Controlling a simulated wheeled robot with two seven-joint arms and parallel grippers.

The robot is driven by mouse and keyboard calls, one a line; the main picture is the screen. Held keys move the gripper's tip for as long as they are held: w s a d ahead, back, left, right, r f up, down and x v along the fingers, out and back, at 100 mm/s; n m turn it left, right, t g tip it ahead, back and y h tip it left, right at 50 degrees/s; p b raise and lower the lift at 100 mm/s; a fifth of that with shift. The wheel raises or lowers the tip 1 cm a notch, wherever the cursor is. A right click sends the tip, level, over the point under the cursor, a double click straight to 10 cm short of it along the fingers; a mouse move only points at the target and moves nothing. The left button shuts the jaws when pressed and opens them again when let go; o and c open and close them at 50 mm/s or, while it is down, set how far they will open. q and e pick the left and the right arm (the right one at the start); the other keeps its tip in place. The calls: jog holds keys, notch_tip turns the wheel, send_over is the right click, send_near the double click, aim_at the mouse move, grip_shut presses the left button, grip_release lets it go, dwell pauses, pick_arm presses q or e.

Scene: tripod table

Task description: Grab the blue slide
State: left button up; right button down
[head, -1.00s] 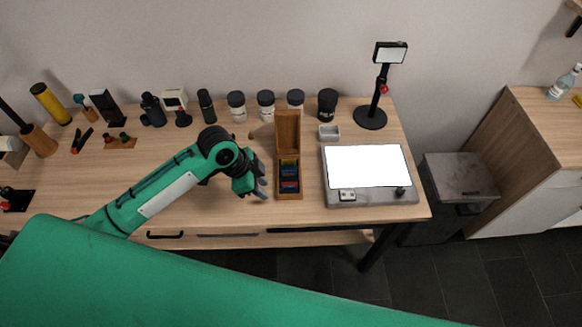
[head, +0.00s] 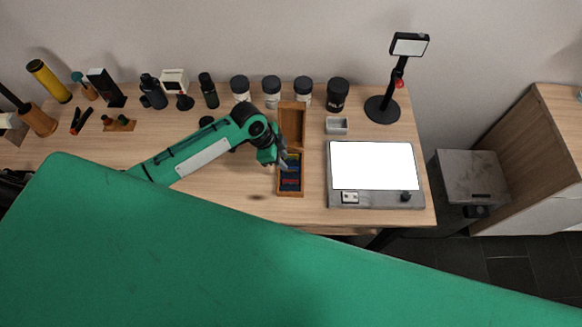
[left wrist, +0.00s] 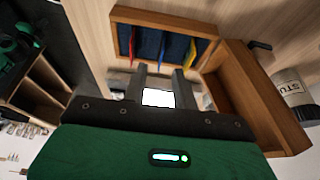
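The blue slide (left wrist: 163,44) stands on edge in the wooden slide box (left wrist: 117,17), between a red slide (left wrist: 132,42) and a yellow slide (left wrist: 190,52), in the left wrist view. In the head view the box (head: 290,195) sits near the table's front edge with its lid (head: 292,116) open at the back. My left gripper (head: 284,158) is over the back part of the box, partly hiding the slides. Its two fingers (left wrist: 160,82) are apart, with nothing between them, just short of the slides in the wrist view. My right gripper is not in view.
A light panel (head: 373,166) lies right of the box, with a small grey tray (head: 337,126) behind it. Several dark-lidded jars (head: 272,91) line the back. A lamp stand (head: 382,110) is at the back right.

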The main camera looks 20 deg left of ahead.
aim_at(291, 171)
pick_arm(q)
jog(key=shift+w+d+f, duration=0.1)
jog(key=shift+f, duration=0.2)
jog(key=shift+d+f+p, duration=0.2)
jog(key=shift+f+p, duration=0.3)
jog(key=p+x, duration=0.1)
jog(key=x, duration=0.2)
jog(key=shift+w+d+f, duration=0.1)
jog(key=shift+f, duration=0.45)
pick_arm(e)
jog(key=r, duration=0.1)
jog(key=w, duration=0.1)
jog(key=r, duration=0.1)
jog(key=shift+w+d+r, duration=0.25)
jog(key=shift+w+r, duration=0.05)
pick_arm(q)
grip_shut()
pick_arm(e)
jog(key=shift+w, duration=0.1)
